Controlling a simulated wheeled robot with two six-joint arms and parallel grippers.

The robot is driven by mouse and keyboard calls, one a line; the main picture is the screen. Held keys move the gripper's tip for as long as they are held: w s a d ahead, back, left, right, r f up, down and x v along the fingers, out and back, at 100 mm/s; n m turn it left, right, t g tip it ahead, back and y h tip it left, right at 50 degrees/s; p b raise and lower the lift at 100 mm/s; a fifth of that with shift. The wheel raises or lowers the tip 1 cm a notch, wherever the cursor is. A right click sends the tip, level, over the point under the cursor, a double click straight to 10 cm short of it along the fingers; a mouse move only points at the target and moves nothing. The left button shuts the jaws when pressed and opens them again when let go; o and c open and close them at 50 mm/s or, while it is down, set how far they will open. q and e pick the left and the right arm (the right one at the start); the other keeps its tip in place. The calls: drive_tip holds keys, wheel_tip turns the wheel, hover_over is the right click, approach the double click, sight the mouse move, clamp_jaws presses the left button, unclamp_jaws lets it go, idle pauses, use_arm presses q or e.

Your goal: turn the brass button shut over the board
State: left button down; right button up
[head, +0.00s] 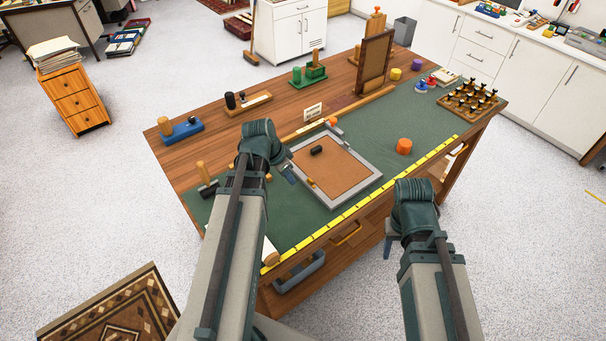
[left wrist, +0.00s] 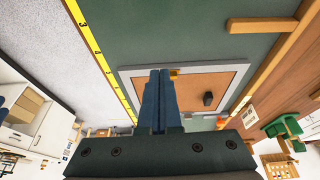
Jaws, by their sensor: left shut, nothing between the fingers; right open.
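A grey frame (head: 339,198) lies flat on the green mat, with a brown board (head: 340,172) inside it. A dark knob (head: 316,150) stands on the board. The small brass button (head: 311,182) is at the frame's left inner edge; I cannot tell clearly how far it reaches over the board. In the left wrist view the brass button (left wrist: 175,73) shows just beside my fingertips, partly hidden. My left gripper (head: 290,174) is shut and empty, at the frame's left side; whether it touches the button is unclear. My right gripper (head: 391,243) is open, off the table's front edge, its fingers partly hidden.
A yellow measuring strip (head: 400,173) runs along the table's front edge. The mat right of the frame is mostly clear.

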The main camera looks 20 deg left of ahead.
sight(311, 182)
use_arm(q)
drive_tip(key=shift+w+a+r, duration=0.1)
drive_tip(key=shift+a+r, duration=0.2)
drive_tip(key=shift+a, duration=0.3)
drive_tip(key=shift+w+a+r, duration=0.1)
drive_tip(key=shift+a+r, duration=0.15)
drive_tip(key=shift+a, duration=0.35)
drive_tip(key=b+x, duration=0.9)
drive_tip(key=x, duration=0.1)
drive_tip(key=shift+w+d+f, duration=0.1)
drive_tip(key=shift+w+f, duration=0.1)
drive_tip(key=shift+w, duration=0.15)
drive_tip(key=shift+w+d+r, duration=0.1)
drive_tip(key=shift+w+d, duration=0.2)
drive_tip(key=shift+w, duration=0.2)
drive_tip(key=shift+w+d+r, duration=0.15)
drive_tip(key=shift+w+d, duration=0.15)
drive_tip(key=shift+w, duration=0.2)
drive_tip(key=shift+w+d, duration=0.35)
drive_tip(key=shift+w, duration=0.15)
drive_tip(key=shift+m, duration=0.3)
